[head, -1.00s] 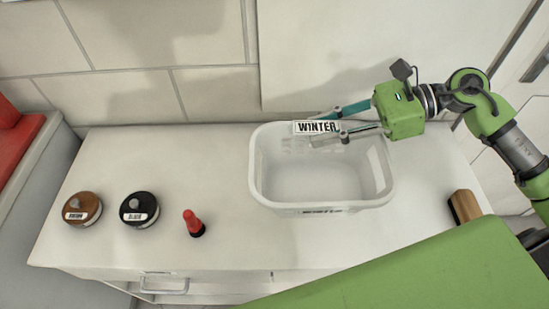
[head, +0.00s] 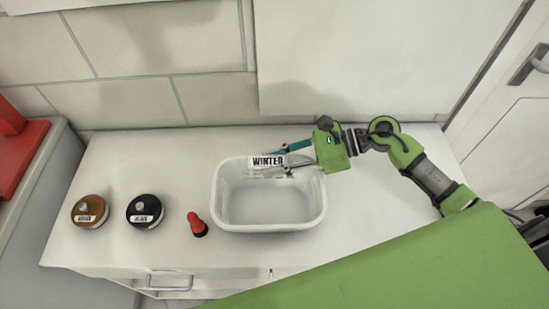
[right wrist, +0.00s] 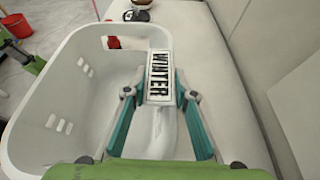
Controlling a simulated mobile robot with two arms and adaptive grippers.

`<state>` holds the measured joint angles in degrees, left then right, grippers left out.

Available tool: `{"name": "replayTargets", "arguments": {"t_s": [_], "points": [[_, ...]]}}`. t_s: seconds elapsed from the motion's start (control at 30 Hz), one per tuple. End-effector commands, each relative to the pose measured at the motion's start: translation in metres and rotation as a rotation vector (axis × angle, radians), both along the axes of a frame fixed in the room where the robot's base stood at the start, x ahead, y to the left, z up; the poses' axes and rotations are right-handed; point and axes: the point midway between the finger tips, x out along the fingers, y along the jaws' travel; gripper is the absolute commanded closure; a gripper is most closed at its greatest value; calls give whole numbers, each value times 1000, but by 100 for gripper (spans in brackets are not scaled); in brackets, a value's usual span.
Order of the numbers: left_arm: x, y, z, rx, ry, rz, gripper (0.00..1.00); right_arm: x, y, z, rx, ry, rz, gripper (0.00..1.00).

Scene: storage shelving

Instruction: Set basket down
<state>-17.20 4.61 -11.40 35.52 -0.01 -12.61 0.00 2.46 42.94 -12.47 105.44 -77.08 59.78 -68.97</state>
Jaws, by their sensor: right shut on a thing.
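The white basket (head: 268,222) is upright over the white cabinet top, beside the red-capped bottle; I cannot tell for sure whether its base touches the surface. It looks empty. A "WINTER" label (head: 267,161) is on its far rim. My right gripper (head: 286,160) is shut on that rim at the label. In the right wrist view the basket (right wrist: 40,120) fills the left side, and the gripper's fingers (right wrist: 160,95) sit on either side of the label (right wrist: 159,75). My left gripper is not in view in the head view.
A brown round tin (head: 89,212), a black round tin (head: 145,211) and a red-capped bottle (head: 197,225) stand left of the basket on the cabinet top (head: 180,165). A tiled wall (head: 150,60) is behind. The surface at the back left is clear.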

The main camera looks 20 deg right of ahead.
Motion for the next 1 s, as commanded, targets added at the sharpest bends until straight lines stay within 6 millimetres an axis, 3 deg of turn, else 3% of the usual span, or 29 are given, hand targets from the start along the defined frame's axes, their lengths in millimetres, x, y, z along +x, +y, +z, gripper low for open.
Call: {"name": "replayTargets", "arguments": {"t_s": [0.17, 0.2, 0.23, 0.67, 1.0], "points": [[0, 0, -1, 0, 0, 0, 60, 0, 0, -2, -4, -2, 1, 100], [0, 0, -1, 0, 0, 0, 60, -1, -1, -3, -6, -1, 1, 65], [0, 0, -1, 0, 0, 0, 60, -1, -1, -3, -6, -1, 1, 58], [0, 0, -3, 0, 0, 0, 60, -2, -6, -1, -4, 0, -1, 58], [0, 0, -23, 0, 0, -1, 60, -19, -65, 20, -8, 2, -2, 58]]}}
